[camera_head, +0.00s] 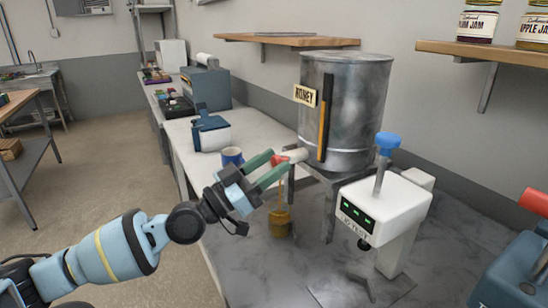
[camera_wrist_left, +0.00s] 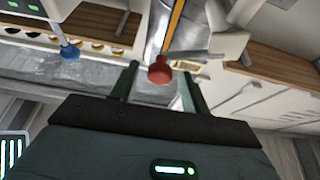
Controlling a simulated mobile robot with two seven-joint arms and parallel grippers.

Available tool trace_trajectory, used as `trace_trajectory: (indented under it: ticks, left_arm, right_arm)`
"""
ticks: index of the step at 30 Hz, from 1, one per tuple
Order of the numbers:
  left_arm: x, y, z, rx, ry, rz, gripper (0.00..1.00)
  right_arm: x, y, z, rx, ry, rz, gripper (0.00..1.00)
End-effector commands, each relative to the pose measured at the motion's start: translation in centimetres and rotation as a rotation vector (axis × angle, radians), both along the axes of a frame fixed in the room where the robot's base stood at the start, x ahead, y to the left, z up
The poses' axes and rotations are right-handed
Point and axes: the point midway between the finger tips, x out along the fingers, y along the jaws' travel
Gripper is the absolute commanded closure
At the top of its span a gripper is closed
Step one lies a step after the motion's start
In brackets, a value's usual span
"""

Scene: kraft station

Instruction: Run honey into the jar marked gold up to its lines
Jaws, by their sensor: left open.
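A metal honey tank (camera_head: 350,115) labelled HONEY stands on a stand, with an amber sight strip on its side. Its tap has a red handle (camera_head: 281,159). An amber strand that looks like honey hangs below the tap into a small jar (camera_head: 281,224) with amber contents. The jar's marking and lines are too small to read. My left gripper (camera_head: 270,168) is open at the tap; in the left wrist view the red handle (camera_wrist_left: 160,70) lies between its fingers (camera_wrist_left: 158,88). I cannot tell whether they touch it. My right gripper is not in view.
A white machine (camera_head: 385,205) with a blue knob stands right of the jar. A blue device (camera_head: 515,272) with a red handle is at the right edge. A blue mug (camera_head: 232,155) and a blue-and-white box (camera_head: 211,134) stand behind on the counter. A wooden shelf (camera_head: 285,40) hangs above.

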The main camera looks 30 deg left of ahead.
Motion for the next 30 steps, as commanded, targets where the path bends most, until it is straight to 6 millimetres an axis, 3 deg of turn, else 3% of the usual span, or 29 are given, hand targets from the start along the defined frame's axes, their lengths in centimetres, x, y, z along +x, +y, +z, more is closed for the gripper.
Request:
trace_trajectory:
  ticks: [6, 15, 26, 30]
  left_arm:
    - [1.11, -0.73, 0.72, 0.000, -0.002, -0.001, 0.54]
    - [1.25, -0.82, 0.60, 0.002, 0.000, -0.001, 0.54]
    - [1.23, -0.80, 0.61, 0.002, 0.000, -0.001, 1.00]
    - [1.23, -0.80, 0.61, 0.002, 0.000, -0.001, 1.00]
  right_arm:
    - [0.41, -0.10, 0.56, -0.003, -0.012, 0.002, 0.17]
    - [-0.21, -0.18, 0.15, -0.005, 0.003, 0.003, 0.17]
    - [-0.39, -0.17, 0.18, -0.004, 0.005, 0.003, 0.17]
    - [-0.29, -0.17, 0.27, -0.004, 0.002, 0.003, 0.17]
